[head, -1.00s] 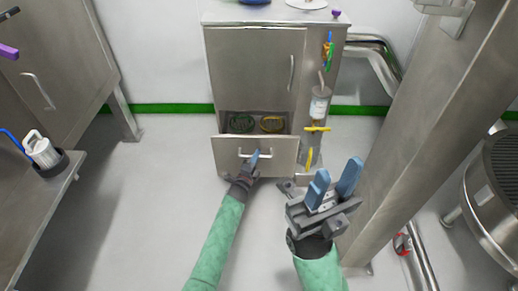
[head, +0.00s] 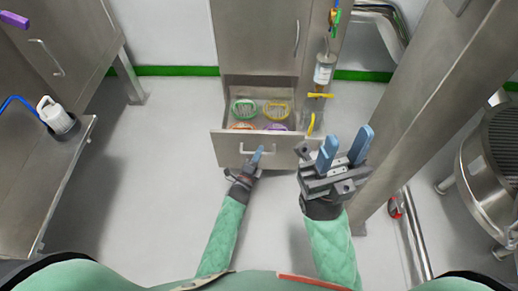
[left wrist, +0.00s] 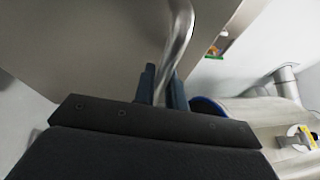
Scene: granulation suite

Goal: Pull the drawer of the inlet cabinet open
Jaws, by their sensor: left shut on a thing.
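The inlet cabinet (head: 256,40) stands at the back centre in the head view. Its bottom drawer (head: 228,148) is pulled well out and shows round items in green, yellow, red and purple inside. My left gripper (head: 256,157) is at the drawer front, shut on the bar handle (head: 247,149). In the left wrist view the metal handle (left wrist: 180,38) passes between the fingers of my left gripper (left wrist: 161,88). My right gripper (head: 345,148) is open and empty, raised to the right of the drawer, its fingers pointing up.
A steel column (head: 435,100) stands close on the right, with a round steel vessel (head: 490,165) beyond it. A steel bench (head: 50,190) with a white canister (head: 56,114) is at the left. The floor left of the drawer is clear.

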